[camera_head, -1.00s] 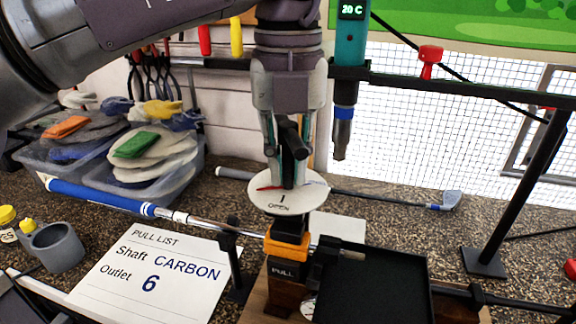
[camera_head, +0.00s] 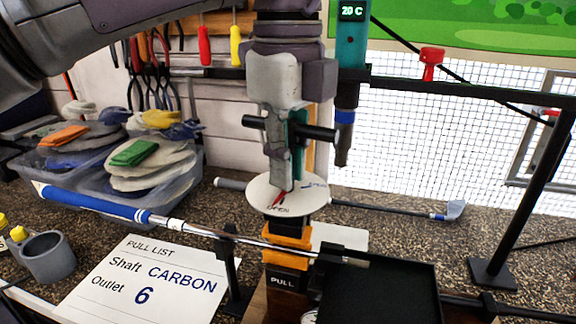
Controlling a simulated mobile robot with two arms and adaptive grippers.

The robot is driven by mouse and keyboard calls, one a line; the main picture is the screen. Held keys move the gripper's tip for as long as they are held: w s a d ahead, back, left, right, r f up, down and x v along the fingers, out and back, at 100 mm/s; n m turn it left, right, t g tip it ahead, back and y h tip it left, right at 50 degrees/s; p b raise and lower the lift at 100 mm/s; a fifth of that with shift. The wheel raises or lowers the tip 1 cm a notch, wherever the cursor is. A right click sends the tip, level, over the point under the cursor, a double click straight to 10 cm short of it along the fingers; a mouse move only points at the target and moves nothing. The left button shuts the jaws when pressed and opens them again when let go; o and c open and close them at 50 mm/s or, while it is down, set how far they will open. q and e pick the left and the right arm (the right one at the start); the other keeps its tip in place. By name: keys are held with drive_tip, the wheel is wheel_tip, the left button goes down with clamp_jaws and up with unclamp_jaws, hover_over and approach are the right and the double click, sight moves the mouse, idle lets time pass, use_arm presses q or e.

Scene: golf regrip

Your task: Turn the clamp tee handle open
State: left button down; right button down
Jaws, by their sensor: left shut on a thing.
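The black clamp tee handle (camera_head: 318,133) stands over a round white dial (camera_head: 262,190) on top of the clamp. Its crossbar lies roughly left to right across the picture, with an end sticking out on each side of my left gripper. My left gripper (camera_head: 285,160) comes down from above and is shut on the tee handle; its fingers hide the handle's middle and stem. A red pointer (camera_head: 283,198) on the dial points toward the front, at the word OPEN. The orange and black clamp (camera_head: 287,242) holds the club with the blue grip (camera_head: 95,203). My right gripper is not in view.
A black tray (camera_head: 385,290) sits front right of the clamp. A teal heat tool (camera_head: 350,60) hangs close to the right of my gripper. A pull list card (camera_head: 150,275), grey cup (camera_head: 48,257) and bins of gloves (camera_head: 150,180) lie to the left.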

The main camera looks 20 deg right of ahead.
use_arm(q)
drive_tip(key=shift+r+n, duration=0.1)
drive_tip(key=shift+n, duration=0.7)
drive_tip(key=c, duration=1.2)
unclamp_jaws()
drive_tip(key=shift+o, duration=0.2)
wheel_tip(320, 180, up, 7)
drive_tip(key=shift+r, duration=0.2)
